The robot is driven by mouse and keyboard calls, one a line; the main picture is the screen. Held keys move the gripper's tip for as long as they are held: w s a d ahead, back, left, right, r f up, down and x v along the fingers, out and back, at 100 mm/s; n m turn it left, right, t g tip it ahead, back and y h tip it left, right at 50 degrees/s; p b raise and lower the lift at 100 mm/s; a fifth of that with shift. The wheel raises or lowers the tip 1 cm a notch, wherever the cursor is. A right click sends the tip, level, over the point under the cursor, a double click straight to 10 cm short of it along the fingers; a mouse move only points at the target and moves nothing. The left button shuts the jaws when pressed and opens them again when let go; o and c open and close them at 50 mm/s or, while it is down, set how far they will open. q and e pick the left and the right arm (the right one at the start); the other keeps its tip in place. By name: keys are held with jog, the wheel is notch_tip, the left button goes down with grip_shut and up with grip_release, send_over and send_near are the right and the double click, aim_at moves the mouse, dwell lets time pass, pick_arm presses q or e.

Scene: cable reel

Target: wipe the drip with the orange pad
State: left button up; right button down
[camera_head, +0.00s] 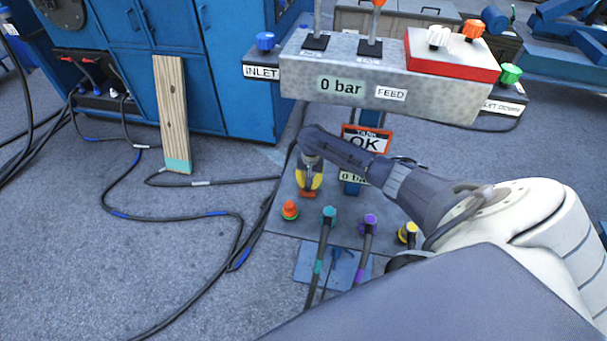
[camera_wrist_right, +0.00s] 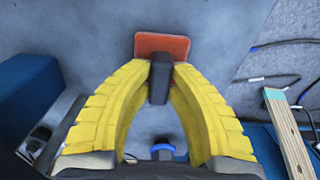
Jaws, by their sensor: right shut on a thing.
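The orange pad (camera_wrist_right: 150,44) has a flat orange-red face and a dark upright handle (camera_wrist_right: 159,82). My right gripper (camera_wrist_right: 160,75) has its yellow fingers shut on the handle. In the head view, my right gripper (camera_head: 309,182) points down over the grey plate, with a little of the orange pad (camera_head: 307,194) showing under its fingertips. I cannot tell whether the pad touches the plate. I cannot make out the drip in either view. My left gripper is not in view.
An orange-and-green fitting (camera_head: 289,210) stands left of the pad. Teal (camera_head: 328,216), purple (camera_head: 370,222) and yellow (camera_head: 408,232) hose fittings stand nearer the camera. The grey manifold (camera_head: 385,85) rises behind. A wooden board (camera_head: 172,110) leans on the blue cabinet (camera_head: 210,60). Cables cross the floor at left.

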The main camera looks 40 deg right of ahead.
jog(key=shift+m, duration=0.3)
jog(key=d, duration=0.1)
jog(key=s+d, duration=0.1)
jog(key=d, duration=0.1)
jog(key=s+d, duration=0.1)
jog(key=d, duration=0.1)
jog(key=shift+a, duration=0.1)
jog(key=shift+w+a+r, duration=0.3)
jog(key=shift+w+a, duration=0.15)
jog(key=shift+w, duration=0.05)
jog(key=shift+w+a+r, duration=0.15)
jog(key=shift+w+r, duration=0.25)
jog(key=shift+w, duration=0.1)
jog(key=shift+w+a+f, duration=0.1)
jog(key=shift+w+a, duration=0.5)
jog(key=shift+w, duration=0.2)
jog(key=shift+w+a+f, duration=0.1)
jog(key=shift+w+a, duration=0.45)
jog(key=shift+w, duration=0.25)
jog(key=shift+w+a+f, duration=0.15)
jog(key=shift+w+a, duration=0.4)
jog(key=shift+a, duration=0.1)
jog(key=shift+w+a+f, duration=0.15)
jog(key=shift+w+a, duration=0.35)
jog(key=shift+a, duration=0.15)
jog(key=shift+r, duration=0.1)
